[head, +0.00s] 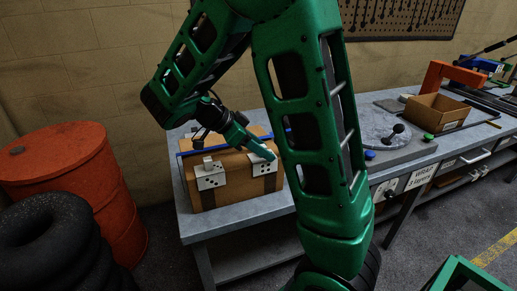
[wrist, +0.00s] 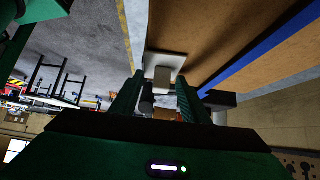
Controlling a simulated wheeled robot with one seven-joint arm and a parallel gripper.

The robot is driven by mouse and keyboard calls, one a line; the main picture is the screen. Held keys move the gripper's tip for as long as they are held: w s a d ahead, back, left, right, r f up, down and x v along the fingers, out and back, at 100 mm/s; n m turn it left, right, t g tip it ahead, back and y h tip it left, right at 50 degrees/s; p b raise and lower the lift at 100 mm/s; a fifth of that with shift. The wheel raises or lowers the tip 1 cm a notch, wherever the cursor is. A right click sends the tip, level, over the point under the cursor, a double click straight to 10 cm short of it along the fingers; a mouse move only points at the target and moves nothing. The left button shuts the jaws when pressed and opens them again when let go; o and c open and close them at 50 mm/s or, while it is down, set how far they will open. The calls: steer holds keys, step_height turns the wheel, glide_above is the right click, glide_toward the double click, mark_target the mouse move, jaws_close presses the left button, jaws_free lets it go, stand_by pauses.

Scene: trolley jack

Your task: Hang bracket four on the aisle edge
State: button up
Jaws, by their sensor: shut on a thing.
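A brown box (head: 232,187) stands on the grey bench, and a blue strip (head: 198,151) runs along its top. A white bracket with black dots (head: 209,176) sits at the left of its front top edge. A second white dotted bracket (head: 263,164) sits at the right of that edge, just below my gripper (head: 268,152). In the wrist view my gripper (wrist: 160,98) is shut on a white bracket (wrist: 165,62), whose plate lies against or very near the box side (wrist: 205,40). I cannot tell whether it bears on the edge. The fingers partly hide it.
A red drum (head: 75,165) and stacked black tyres (head: 50,240) stand left of the bench. To the right on the bench are a round grey plate (head: 385,130), an open cardboard box (head: 437,112) and an orange tool (head: 455,75). My arm hides the bench middle.

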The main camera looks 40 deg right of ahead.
steer(key=shift+s+f, duration=0.25)
steer(key=shift+f, duration=0.35)
stand_by(0.3)
steer(key=o, duration=1.2)
steer(key=shift+s, duration=0.1)
steer(key=shift+s+r, duration=0.2)
steer(key=shift+w, duration=0.15)
